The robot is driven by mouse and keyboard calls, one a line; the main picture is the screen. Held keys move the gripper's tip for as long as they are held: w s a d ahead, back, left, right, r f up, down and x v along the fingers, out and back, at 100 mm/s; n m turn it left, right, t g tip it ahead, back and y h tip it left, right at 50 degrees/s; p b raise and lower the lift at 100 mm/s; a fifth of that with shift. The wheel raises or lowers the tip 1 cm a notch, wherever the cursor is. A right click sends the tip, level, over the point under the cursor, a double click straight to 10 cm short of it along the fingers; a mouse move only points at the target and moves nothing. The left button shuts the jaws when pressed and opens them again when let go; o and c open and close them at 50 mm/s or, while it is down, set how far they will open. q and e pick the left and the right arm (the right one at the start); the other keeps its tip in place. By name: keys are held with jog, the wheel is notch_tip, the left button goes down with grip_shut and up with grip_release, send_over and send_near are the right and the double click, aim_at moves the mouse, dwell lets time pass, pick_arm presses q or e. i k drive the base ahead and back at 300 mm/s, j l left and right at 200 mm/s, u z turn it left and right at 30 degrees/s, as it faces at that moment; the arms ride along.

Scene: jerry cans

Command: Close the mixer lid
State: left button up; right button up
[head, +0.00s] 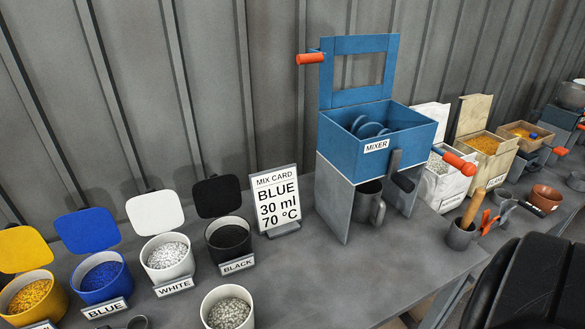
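The blue mixer (345,148) stands on grey legs on the bench. Its lid (360,44), a blue frame with a rectangular opening, stands upright along the back edge of the box. An orange handle (311,58) sticks out at the lid's upper left. The box is open at the top, and round blue discs (368,127) show inside. Neither of my grippers is in view.
A grey mug (368,203) stands under the mixer. The mix card (278,203) stands left of it, beyond which are open pots of pellets (168,256). The bench front is mostly clear.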

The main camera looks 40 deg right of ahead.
aim_at(330, 46)
jog(key=z, duration=1.5)
